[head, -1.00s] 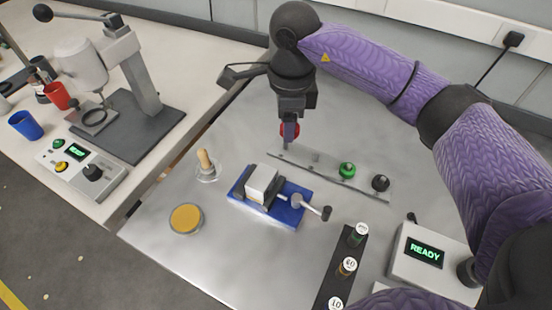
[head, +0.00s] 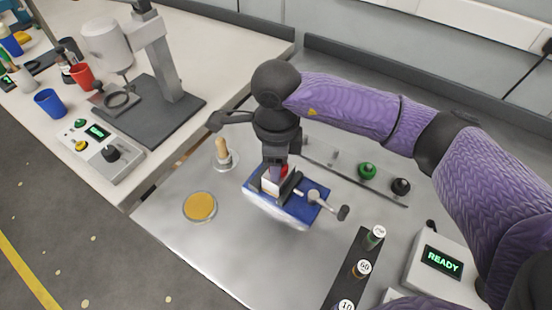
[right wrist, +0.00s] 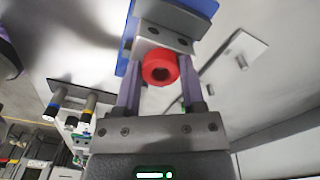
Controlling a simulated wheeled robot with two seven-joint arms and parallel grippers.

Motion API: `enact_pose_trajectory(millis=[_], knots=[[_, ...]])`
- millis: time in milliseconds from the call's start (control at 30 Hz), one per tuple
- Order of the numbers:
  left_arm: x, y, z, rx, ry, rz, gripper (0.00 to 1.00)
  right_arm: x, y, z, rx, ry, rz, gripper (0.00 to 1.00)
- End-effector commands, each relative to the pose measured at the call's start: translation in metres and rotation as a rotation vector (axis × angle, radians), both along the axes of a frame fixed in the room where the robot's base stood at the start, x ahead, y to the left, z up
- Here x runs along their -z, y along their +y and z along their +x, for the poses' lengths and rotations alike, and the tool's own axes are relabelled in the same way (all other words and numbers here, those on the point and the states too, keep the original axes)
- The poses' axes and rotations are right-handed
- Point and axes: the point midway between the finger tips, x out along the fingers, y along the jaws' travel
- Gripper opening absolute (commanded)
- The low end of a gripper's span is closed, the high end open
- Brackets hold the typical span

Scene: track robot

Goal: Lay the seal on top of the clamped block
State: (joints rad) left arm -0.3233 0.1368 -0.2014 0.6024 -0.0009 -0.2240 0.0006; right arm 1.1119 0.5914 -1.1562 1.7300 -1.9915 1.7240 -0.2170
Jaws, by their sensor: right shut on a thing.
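The red seal (head: 283,170), a short round piece with a dark hole, is between the fingers of my right gripper (head: 275,172). The right wrist view shows the seal (right wrist: 160,67) between both fingertips. My right gripper is shut on it, just above the clamped block (head: 270,185). The pale grey block sits in the blue clamp (head: 298,212), partly hidden by the gripper. In the right wrist view the clamp's blue base (right wrist: 129,35) shows behind the seal. I cannot tell whether the seal touches the block. My left gripper is not in view.
A rail with a green piece (head: 367,171) and a black piece (head: 400,186) lies behind the clamp. The clamp's handle (head: 343,212) sticks out right. A wooden-handled tool (head: 222,150) and a yellow-topped dish (head: 200,207) stand left. A READY box (head: 440,262) is at right.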

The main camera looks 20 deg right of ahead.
Motion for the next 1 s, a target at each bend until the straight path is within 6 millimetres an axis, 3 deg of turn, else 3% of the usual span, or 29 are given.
enact_pose_trajectory(millis=[67, 100, 233, 567, 900, 1000], knots=[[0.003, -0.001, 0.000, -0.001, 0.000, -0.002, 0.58, 0.004, 0.000, 0.000, 0.000, 0.001, 0.000, 0.00], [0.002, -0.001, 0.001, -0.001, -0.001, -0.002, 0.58, 0.003, 0.000, 0.000, 0.000, 0.000, 0.000, 0.59], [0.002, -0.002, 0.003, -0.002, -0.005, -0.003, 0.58, 0.002, 0.000, 0.000, 0.000, 0.000, 0.000, 0.86], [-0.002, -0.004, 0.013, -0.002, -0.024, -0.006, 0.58, -0.006, 0.000, 0.000, 0.000, -0.002, -0.001, 0.86], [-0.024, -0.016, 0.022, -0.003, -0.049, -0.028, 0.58, -0.096, 0.000, 0.000, -0.001, -0.005, 0.000, 0.86], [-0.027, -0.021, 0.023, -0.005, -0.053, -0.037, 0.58, -0.113, 0.000, 0.000, 0.000, -0.003, 0.000, 0.86]])
